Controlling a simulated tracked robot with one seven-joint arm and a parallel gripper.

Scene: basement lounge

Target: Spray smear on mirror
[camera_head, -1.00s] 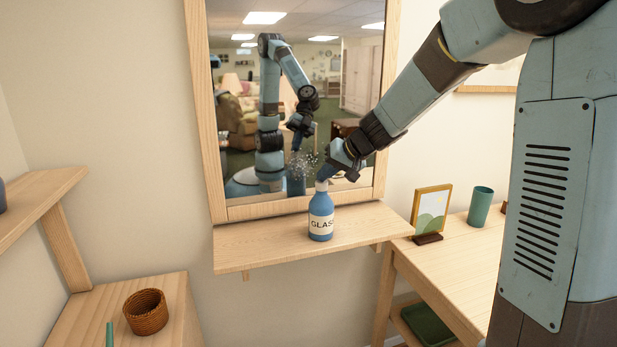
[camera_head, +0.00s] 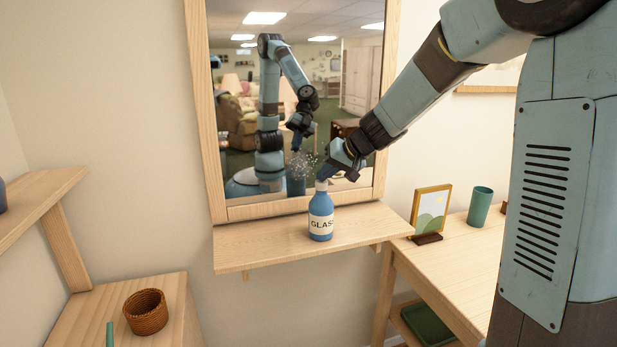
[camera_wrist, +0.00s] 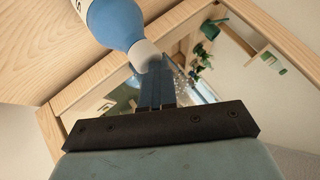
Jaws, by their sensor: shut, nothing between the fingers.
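The blue spray bottle (camera_head: 320,222), with a white label and pale neck, stands upright on the small wooden shelf under the mirror (camera_head: 345,70). A whitish speckled smear (camera_head: 303,161) is on the lower part of the mirror glass, just behind the bottle top. My gripper (camera_head: 326,174) is shut and empty at the bottle's top, pointing down and left. In the wrist view, my fingers (camera_wrist: 155,92) lie together right by the bottle's white neck (camera_wrist: 144,55); I cannot tell whether they touch it. The smear (camera_wrist: 185,82) shows just right of them. My gripper partly hides the bottle's head.
The shelf (camera_head: 260,248) is otherwise bare. A picture frame (camera_head: 432,212) and a green cup (camera_head: 480,206) stand on the right table. A woven basket (camera_head: 146,312) is on the lower left cabinet. My arm is reflected in the mirror.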

